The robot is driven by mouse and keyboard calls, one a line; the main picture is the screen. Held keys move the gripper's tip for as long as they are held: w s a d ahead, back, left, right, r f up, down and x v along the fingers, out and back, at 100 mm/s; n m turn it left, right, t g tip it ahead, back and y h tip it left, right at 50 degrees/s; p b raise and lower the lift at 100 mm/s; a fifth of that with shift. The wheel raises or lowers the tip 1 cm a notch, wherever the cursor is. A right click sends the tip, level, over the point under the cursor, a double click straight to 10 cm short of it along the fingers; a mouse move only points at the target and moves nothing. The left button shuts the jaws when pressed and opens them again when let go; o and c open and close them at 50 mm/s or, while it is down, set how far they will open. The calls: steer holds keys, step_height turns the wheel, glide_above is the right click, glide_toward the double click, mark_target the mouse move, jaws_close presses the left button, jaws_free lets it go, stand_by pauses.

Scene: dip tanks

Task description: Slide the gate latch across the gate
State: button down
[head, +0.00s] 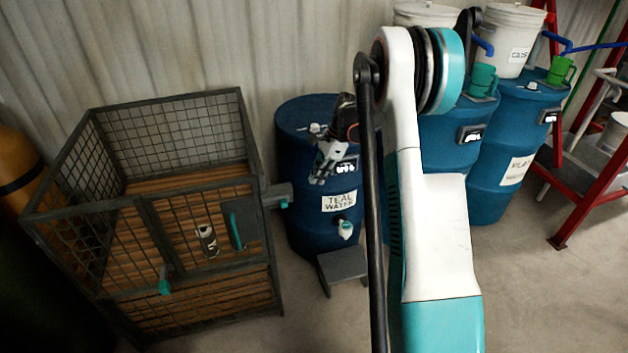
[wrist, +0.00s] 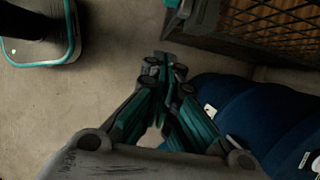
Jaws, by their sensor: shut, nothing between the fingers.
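The wire cage (head: 97,198) stands at the left of the head view, with a mesh gate in its front. A teal upright handle (head: 236,230) is on the gate. A grey bar with a teal knob (head: 284,204) sticks out to the right at the gate's upper right corner; it looks like the latch. A second teal piece (head: 165,284) sits low at the gate's left. My gripper (head: 318,178) is shut and empty in front of the teal-water barrel, right of the bar and apart from it. In the wrist view my gripper (wrist: 166,68) points toward the cage's corner (wrist: 220,38).
The blue teal-water barrel (head: 300,225) with a tap stands close behind my gripper. A low grey stand (head: 343,266) is below its tap. More blue barrels (head: 500,145) and a red frame (head: 575,200) are at the right. The floor in front of the cage looks clear.

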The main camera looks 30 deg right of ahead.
mark_target(284, 201)
steer(key=w+a+f+b, duration=0.1)
steer(key=a+f+b, duration=0.2)
steer(key=a+f, duration=0.3)
steer(key=shift+w+a+f, duration=0.3)
steer(key=shift+w+f, duration=0.1)
steer(key=shift+f, duration=0.15)
steer(key=shift+a, duration=0.1)
steer(key=a, duration=0.2)
steer(key=w+a, duration=0.1)
steer(key=a, duration=0.1)
steer(key=shift+w+a, duration=0.15)
steer(key=s+d+r+p, duration=0.2)
steer(key=d+r, duration=0.5)
steer(key=r, duration=0.2)
steer(key=shift+d+r, duration=0.15)
steer(key=shift+d, duration=0.2)
